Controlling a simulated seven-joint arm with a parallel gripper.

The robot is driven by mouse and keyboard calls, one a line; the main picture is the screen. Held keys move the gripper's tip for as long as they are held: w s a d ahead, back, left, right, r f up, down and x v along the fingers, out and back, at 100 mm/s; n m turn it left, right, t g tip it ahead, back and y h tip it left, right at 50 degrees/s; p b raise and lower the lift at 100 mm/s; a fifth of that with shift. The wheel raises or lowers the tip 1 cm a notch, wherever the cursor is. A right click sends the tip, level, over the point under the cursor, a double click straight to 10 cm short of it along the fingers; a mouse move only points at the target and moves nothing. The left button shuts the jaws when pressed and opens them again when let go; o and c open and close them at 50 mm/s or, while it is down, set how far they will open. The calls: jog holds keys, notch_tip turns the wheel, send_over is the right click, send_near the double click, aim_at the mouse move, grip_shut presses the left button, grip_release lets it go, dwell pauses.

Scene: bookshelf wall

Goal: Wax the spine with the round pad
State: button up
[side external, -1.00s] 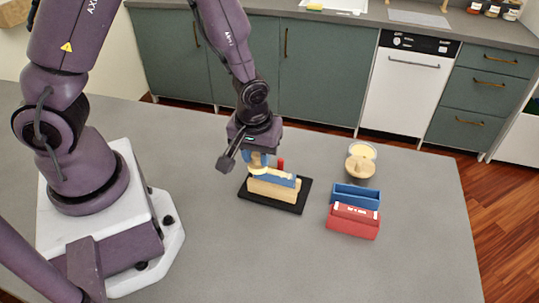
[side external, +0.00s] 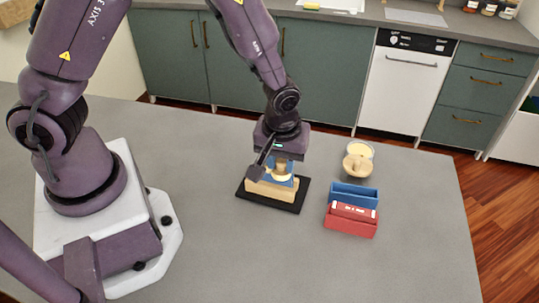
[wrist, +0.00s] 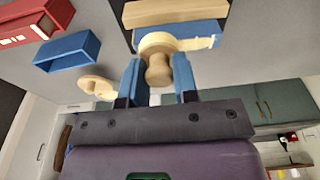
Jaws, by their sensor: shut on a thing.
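My gripper (side external: 281,163) is shut on the round pad (side external: 279,177), with its blue fingers on either side of the pad's turned wooden knob. The wrist view shows the pad (wrist: 157,43) against the blue book spine (wrist: 185,30), overlapping it; firm contact cannot be told. A pale streak (wrist: 201,42) shows beside the pad, toward the spine's right end in that view. The book is held between pale wooden blocks (side external: 268,190) on a black base (side external: 258,199). The pad and my gripper hide part of the spine.
Right of the base are an open blue box (side external: 353,195) and a red box-like thing (side external: 350,220) with a white-marked label. Behind them are a round tan piece (side external: 357,167) and a dish with cream contents (side external: 360,150). The grey front table area is clear.

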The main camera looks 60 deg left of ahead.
jog(key=shift+w+d, duration=1.05)
jog(key=shift+d, duration=0.2)
notch_tip(320, 180, up, 8)
